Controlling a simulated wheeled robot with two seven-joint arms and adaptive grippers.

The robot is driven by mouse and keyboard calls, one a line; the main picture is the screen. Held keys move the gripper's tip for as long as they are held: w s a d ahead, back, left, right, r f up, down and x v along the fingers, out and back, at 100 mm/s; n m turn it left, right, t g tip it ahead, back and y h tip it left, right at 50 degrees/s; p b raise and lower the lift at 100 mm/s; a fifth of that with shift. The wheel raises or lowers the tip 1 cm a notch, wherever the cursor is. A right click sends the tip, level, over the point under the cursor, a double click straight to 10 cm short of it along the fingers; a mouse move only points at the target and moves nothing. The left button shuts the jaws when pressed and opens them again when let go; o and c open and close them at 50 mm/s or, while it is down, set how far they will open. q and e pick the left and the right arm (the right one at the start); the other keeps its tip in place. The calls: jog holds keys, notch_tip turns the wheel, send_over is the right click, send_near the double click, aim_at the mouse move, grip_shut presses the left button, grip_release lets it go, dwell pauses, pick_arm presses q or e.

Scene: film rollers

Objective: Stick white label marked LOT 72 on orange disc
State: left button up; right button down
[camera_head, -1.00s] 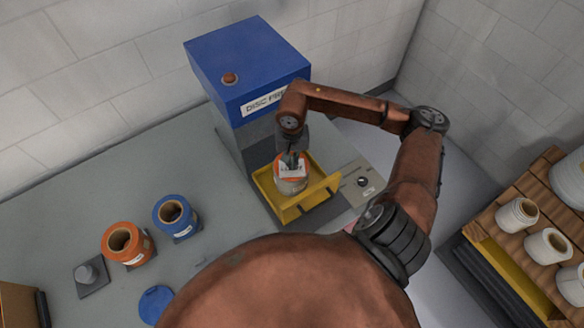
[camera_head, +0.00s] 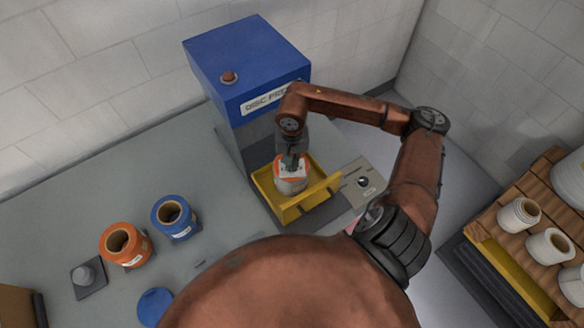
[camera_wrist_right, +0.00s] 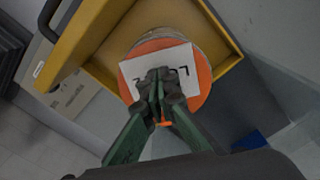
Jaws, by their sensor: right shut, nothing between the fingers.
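An orange disc (camera_wrist_right: 153,46) lies on top of a pale roll (camera_head: 291,185) in the yellow tray of the disc press. A white label (camera_wrist_right: 182,55) with dark print lies over the disc's middle; its print is mostly hidden by my fingers. My right gripper (camera_head: 292,162) is over the label. In the right wrist view the gripper (camera_wrist_right: 158,80) is shut with nothing between its fingers, and its tips are at the label, seemingly touching it. My left gripper is not in view.
The blue disc press (camera_head: 246,65) stands behind the yellow tray (camera_head: 314,199). An orange roll (camera_head: 124,244) and a blue roll (camera_head: 175,218) stand to the left. A blue disc (camera_head: 155,306) lies near the front. A wooden rack (camera_head: 487,237) with white rolls is at right.

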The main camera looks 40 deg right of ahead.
jog(key=shift+f, duration=0.2)
dwell(0.3)
jog(key=shift+r, duration=0.1)
notch_tip(320, 180, up, 8)
jog(key=p, duration=0.2)
jog(key=shift+p, duration=0.4)
dwell(0.7)
